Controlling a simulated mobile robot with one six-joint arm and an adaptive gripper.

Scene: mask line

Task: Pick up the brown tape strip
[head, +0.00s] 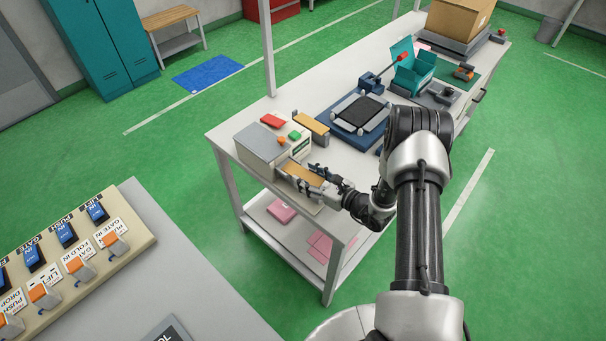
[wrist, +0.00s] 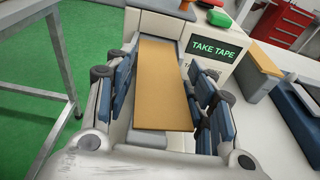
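The brown tape strip (wrist: 164,88) is a flat, stiff-looking band coming out of the front of the tape dispenser (wrist: 160,24). In the head view the strip (head: 300,172) sticks out at the dispenser's front, partly hidden by my gripper. My gripper (head: 314,180) is at the strip. In the wrist view its blue-padded fingers stand apart on the two sides of the strip, with a narrow gap at the left pad. Contact at the right pads is hard to tell. A screen (wrist: 213,49) on the dispenser reads "TAKE TAPE".
Pink sheets (head: 281,210) lie on the lower shelf. A switch panel (head: 75,252) is at lower left.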

